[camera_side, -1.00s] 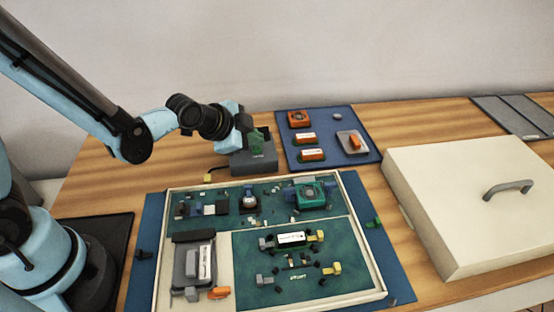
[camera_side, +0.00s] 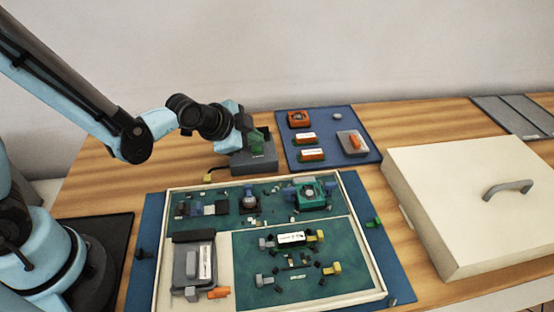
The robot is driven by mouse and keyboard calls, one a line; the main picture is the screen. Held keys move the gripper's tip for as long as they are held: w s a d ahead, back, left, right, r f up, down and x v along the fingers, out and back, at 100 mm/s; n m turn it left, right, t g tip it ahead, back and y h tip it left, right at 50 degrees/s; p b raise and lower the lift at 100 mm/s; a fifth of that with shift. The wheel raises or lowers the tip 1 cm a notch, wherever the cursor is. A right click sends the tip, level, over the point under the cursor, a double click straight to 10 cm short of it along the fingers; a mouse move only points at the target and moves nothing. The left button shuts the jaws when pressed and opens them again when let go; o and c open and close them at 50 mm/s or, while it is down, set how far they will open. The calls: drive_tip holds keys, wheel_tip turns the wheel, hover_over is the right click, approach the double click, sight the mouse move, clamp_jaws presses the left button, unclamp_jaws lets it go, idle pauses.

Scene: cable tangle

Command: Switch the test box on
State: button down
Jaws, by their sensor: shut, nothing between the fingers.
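The test box appears to be the dark grey box (camera_side: 254,166) on the wooden table, behind the tray of boards. My gripper (camera_side: 250,143) is at the top of this box, coming in from the left, with its fingers shut and nothing held. A green piece (camera_side: 260,139) shows right by the fingers. I cannot tell whether the fingers touch the box or where exactly its switch is, as the gripper covers part of the top. A short cable with a yellow end (camera_side: 208,177) lies at the box's left side.
A cream-rimmed tray (camera_side: 357,235) with green boards and small parts lies in front on a blue mat (camera_side: 398,272). A blue mat (camera_side: 343,119) with orange parts lies right of the box. A large cream lid-like box (camera_side: 440,190) with a grey handle stands further right.

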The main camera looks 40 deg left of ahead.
sight(253, 150)
drive_tip(key=shift+f, duration=0.2)
idle(0.5)
drive_tip(key=shift+f, duration=0.25)
drive_tip(key=shift+r, duration=0.55)
drive_tip(key=shift+r, duration=2.95)
